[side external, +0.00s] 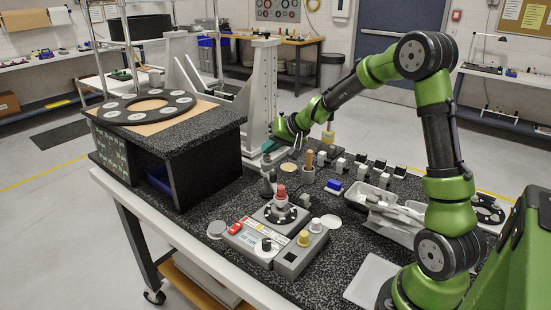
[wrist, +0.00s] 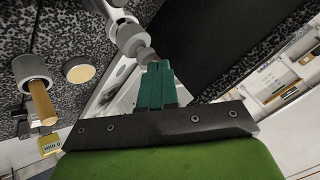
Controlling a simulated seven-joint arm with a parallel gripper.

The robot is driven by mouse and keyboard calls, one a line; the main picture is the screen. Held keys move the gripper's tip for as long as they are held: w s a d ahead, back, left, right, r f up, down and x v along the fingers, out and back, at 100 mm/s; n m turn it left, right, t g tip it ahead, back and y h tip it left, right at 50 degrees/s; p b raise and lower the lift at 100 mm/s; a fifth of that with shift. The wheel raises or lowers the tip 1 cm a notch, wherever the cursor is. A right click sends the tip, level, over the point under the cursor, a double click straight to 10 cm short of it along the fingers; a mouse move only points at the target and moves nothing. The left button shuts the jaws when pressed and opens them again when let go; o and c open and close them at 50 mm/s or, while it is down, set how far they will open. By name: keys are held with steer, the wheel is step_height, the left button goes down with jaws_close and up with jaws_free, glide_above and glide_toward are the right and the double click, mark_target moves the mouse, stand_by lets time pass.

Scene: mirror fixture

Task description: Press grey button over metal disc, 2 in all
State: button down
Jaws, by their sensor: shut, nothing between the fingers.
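My gripper (side external: 270,144) is up at the back of the black speckled table, beside the white upright. In the wrist view its teal fingers (wrist: 158,68) are together with nothing between them. A grey knob (wrist: 132,40) with a reddish end shows just past the fingertips; I cannot tell whether they touch.
A control box with a red switch (side external: 235,228) and a red-topped knob (side external: 281,192) stands in the middle. A black shelf (side external: 195,150) stands on the left. A wooden handle (side external: 309,158), a blue block (side external: 334,187) and metal trays (side external: 375,200) crowd the right.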

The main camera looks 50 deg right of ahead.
mark_target(270, 156)
steer(key=shift+f, duration=0.4)
stand_by(0.4)
steer(key=shift+r, duration=1.05)
steer(key=shift+r, duration=2.5)
stand_by(0.4)
step_height(270, 156, up, 4)
steer(key=shift+f, duration=0.1)
steer(key=shift+f, duration=0.15)
